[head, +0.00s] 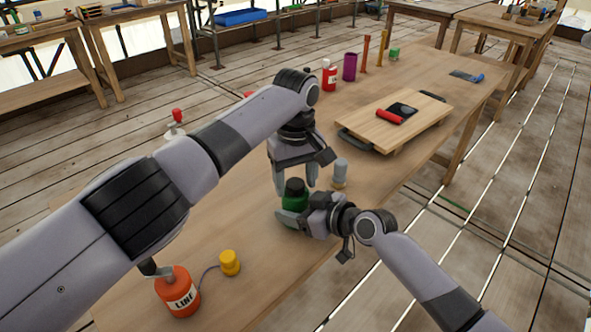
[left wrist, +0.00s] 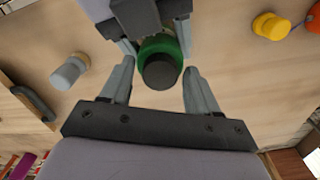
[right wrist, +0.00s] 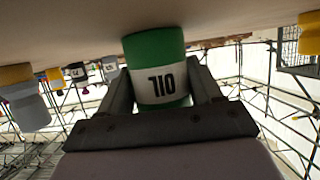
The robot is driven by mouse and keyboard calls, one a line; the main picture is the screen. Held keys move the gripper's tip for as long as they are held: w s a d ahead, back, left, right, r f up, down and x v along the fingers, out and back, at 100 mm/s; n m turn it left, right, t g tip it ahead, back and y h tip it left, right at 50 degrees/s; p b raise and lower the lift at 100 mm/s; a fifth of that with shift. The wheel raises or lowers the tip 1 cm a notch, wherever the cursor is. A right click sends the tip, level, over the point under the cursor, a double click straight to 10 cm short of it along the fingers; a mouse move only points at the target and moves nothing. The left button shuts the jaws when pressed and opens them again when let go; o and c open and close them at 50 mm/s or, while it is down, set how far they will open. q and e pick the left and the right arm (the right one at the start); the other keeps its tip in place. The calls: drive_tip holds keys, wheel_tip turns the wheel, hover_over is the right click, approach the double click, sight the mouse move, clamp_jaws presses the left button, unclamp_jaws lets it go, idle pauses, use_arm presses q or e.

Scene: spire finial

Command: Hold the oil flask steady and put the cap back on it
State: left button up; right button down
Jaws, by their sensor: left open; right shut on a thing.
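The green oil flask (head: 294,202) stands upright on the workbench, with a black cap (head: 295,187) at its top. My right gripper (head: 299,213) is shut around the flask's body from the side; the right wrist view shows the flask (right wrist: 157,60) and its OIL label between the fingers. My left gripper (head: 296,181) points down over the flask, open, with one finger on each side of the cap. In the left wrist view the cap (left wrist: 162,71) lies between the spread fingers, with gaps on both sides. I cannot tell whether it is fully seated.
A grey cylinder on a pale base (head: 340,172) stands close to the right of the flask. A red LINE bottle (head: 178,292) and a yellow piece (head: 229,263) on a cord are nearer. A wooden board (head: 390,118) with a red-handled tool lies farther back.

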use_arm(q)
drive_tip(key=c, duration=1.1)
drive_tip(key=m, duration=1.2)
drive_tip(key=o, duration=1.3)
drive_tip(key=shift+c, duration=0.2)
wheel_tip(320, 180, up, 12)
